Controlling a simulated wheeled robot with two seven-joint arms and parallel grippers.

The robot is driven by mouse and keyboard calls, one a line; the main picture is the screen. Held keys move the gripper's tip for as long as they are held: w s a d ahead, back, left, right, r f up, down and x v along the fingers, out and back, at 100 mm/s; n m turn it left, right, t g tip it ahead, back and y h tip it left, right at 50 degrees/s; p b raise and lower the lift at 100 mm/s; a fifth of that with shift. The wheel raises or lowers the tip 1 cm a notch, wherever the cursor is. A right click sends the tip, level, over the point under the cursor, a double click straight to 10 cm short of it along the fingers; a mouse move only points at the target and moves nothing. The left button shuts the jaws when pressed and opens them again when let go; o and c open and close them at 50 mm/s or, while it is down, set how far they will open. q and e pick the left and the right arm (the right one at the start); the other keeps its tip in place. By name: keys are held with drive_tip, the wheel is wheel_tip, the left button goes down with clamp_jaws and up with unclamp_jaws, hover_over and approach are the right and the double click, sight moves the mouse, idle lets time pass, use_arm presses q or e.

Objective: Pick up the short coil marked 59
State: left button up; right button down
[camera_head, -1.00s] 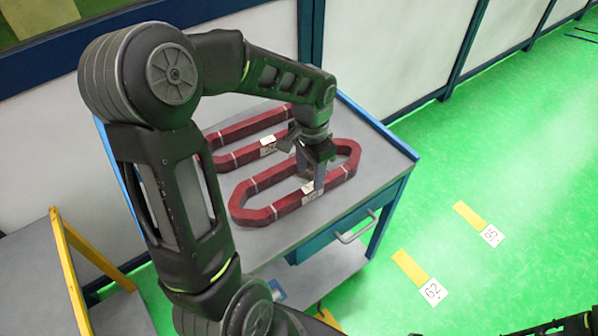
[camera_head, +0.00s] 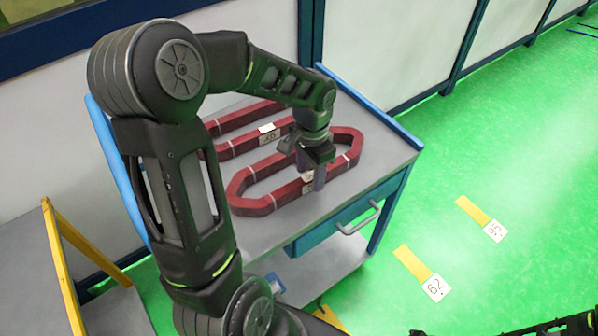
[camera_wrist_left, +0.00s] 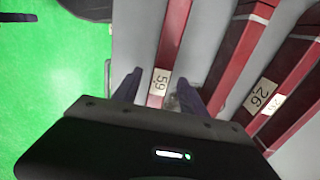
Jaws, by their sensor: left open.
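The coil marked 59 (camera_head: 255,206) is a dark red elongated loop lying flat on the grey top of a blue cart. In the left wrist view its near long side carries the white 59 label (camera_wrist_left: 158,84). My left gripper (camera_head: 312,170) points down over that side and is open. In the left wrist view, one finger of the gripper (camera_wrist_left: 158,92) is on each side of the bar, beside the label. No grip on the coil shows. My right gripper does not show clearly.
Another dark red coil (camera_head: 235,148) lies behind on the cart, with a label reading 26 (camera_wrist_left: 262,96) in the wrist view. The cart top (camera_head: 375,160) has raised blue edges. A yellow-framed stand (camera_head: 62,270) is at left. Green floor lies to the right.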

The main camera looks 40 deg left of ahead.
use_arm(q)
wheel_tip(320, 180, down, 2)
drive_tip(key=shift+f+b, duration=0.25)
drive_tip(key=shift+b, duration=0.25)
drive_tip(key=shift+r, duration=0.1)
drive_tip(key=shift+c, duration=0.3)
clamp_jaws()
idle(1.0)
